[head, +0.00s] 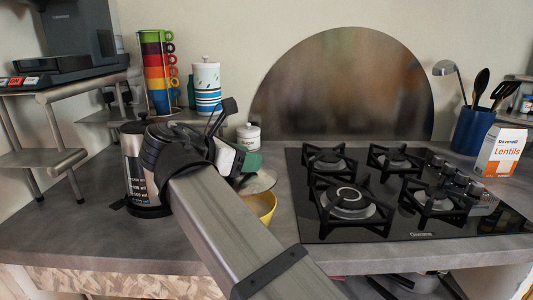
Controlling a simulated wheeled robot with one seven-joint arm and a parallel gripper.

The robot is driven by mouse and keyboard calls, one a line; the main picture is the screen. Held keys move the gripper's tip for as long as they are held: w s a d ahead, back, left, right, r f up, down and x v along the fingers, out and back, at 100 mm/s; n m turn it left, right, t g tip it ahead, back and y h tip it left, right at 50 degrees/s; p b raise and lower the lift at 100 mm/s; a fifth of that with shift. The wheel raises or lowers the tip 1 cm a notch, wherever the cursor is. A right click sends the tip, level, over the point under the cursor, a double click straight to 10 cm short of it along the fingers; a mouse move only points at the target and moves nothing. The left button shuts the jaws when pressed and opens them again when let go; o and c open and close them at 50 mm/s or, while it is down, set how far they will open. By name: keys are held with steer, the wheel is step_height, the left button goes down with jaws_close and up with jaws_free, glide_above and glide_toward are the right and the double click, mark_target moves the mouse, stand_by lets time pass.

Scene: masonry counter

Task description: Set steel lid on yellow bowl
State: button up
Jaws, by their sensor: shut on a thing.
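The yellow bowl (264,207) sits on the grey counter just right of my arm, which hides its left part. The steel lid (260,182) shows as a pale grey disc, tilted, above and behind the bowl's rim. I cannot tell whether lid and rim touch. My gripper (232,160) is beside the lid, at its upper left, mostly hidden by my own wrist and arm. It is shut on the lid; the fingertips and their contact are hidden.
A black gas hob (400,190) lies to the right. A glass-and-black kettle or press (133,165) stands left of my wrist. Behind are a white lidded jar (248,137), a green object (251,162) and stacked coloured cups (157,70). The front-left counter is clear.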

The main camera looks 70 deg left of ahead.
steer(key=shift+s+f, duration=0.1)
steer(key=shift+f, duration=2.55)
steer(key=shift+f, duration=0.15)
steer(key=o, duration=1)
steer(key=shift+o, duration=0.2)
steer(key=shift+r, duration=3.05)
